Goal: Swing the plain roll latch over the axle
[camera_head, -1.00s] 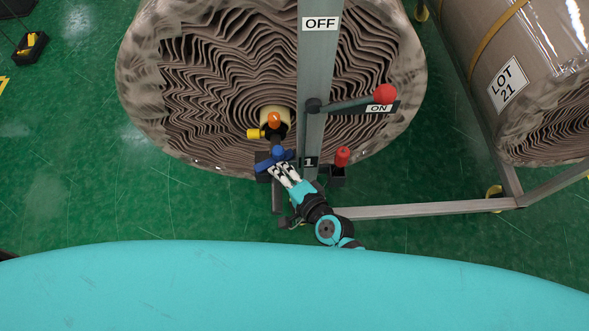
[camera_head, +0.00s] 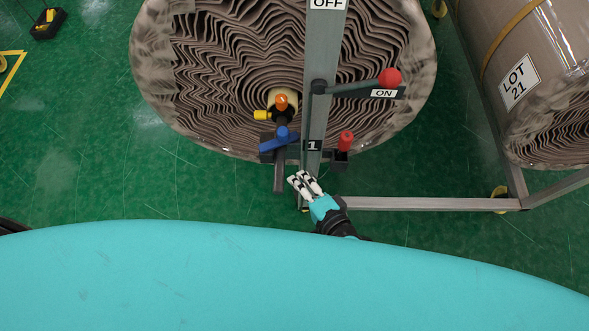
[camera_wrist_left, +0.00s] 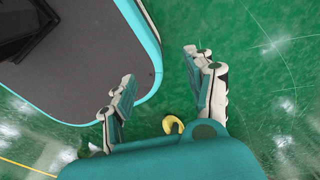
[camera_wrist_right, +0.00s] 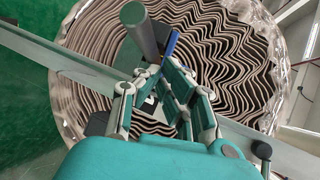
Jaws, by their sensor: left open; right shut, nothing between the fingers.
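A large wrapped roll (camera_head: 210,70) stands behind a grey upright post (camera_head: 330,50). Its axle end (camera_head: 281,102) carries orange and yellow parts. Just below is a blue-handled part (camera_head: 279,139) on a dark bracket, left of the post; I cannot tell if it is the latch. My right gripper (camera_head: 303,181) is shut and empty, below this part and apart from it. In the right wrist view a grey rod (camera_wrist_right: 144,32) and a blue part (camera_wrist_right: 171,43) show beyond the fingers. My left gripper (camera_wrist_left: 160,80) is open and empty above the floor, outside the head view.
A red-knobbed lever (camera_head: 360,85) sits at the ON label (camera_head: 384,94), right of the post. A red handle (camera_head: 346,140) stands below it. A low frame rail (camera_head: 430,204) runs right towards a wrapped roll labelled LOT 21 (camera_head: 540,55). Green floor is open at left.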

